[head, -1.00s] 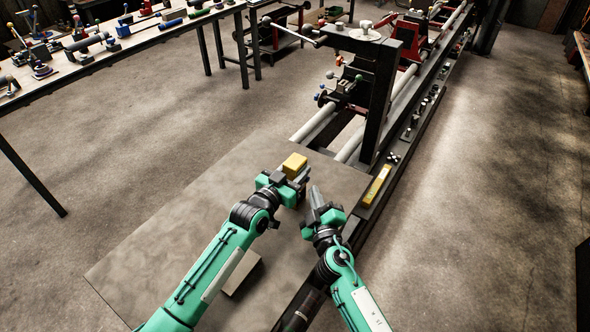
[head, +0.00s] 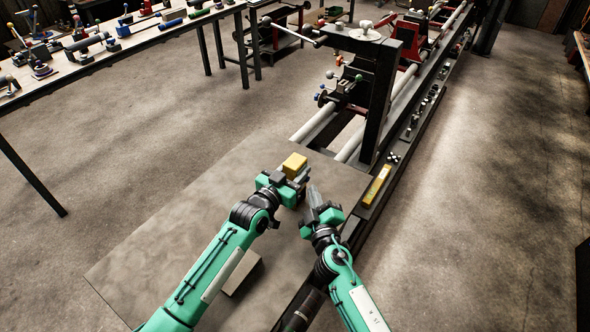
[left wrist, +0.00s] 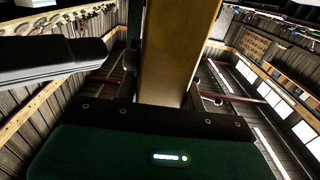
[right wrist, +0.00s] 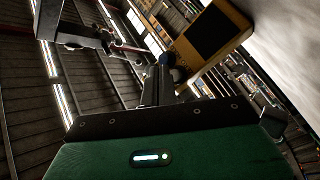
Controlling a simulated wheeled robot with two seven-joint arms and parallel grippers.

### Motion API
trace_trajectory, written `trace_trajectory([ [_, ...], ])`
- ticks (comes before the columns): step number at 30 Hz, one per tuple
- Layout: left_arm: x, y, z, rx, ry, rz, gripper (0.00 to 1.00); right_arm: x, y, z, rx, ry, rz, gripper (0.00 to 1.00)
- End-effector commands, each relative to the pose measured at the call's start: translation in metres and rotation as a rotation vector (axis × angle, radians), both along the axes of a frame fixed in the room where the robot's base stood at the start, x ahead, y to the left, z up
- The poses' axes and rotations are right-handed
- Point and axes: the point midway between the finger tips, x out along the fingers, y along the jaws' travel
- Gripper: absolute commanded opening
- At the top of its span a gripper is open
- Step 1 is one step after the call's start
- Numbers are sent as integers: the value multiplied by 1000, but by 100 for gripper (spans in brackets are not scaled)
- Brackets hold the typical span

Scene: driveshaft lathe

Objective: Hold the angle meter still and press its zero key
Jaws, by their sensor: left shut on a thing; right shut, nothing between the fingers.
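The angle meter is a yellow box (head: 294,162) held above the grey table in the head view. My left gripper (head: 290,174) is shut on it. In the left wrist view the yellow body (left wrist: 175,50) stands up from between the fingers. In the right wrist view the meter (right wrist: 212,40) shows a dark screen in a yellow frame. My right gripper (head: 312,192) is shut and empty, to the right of and below the meter in the head view. Its fingertips (right wrist: 160,75) appear close to the meter's near end; I cannot tell whether they touch. The zero key cannot be made out.
The grey table (head: 160,235) has wide free room at left. A small light block (head: 243,274) lies near my left forearm. The lathe's dark frame (head: 375,100) rises beyond the table. A yellow level-like bar (head: 377,185) lies on the rail at right.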

Motion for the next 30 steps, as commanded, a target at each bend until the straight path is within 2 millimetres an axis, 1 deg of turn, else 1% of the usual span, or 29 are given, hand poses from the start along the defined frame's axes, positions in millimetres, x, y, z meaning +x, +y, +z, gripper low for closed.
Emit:
trace_trajectory([
  [1,-1,0,-8,8,13,-1,7,2,2,0,0,-1,-1,0],
  [30,-1,0,-7,7,12,-1,7,7,9,-1,0,0,0,0],
])
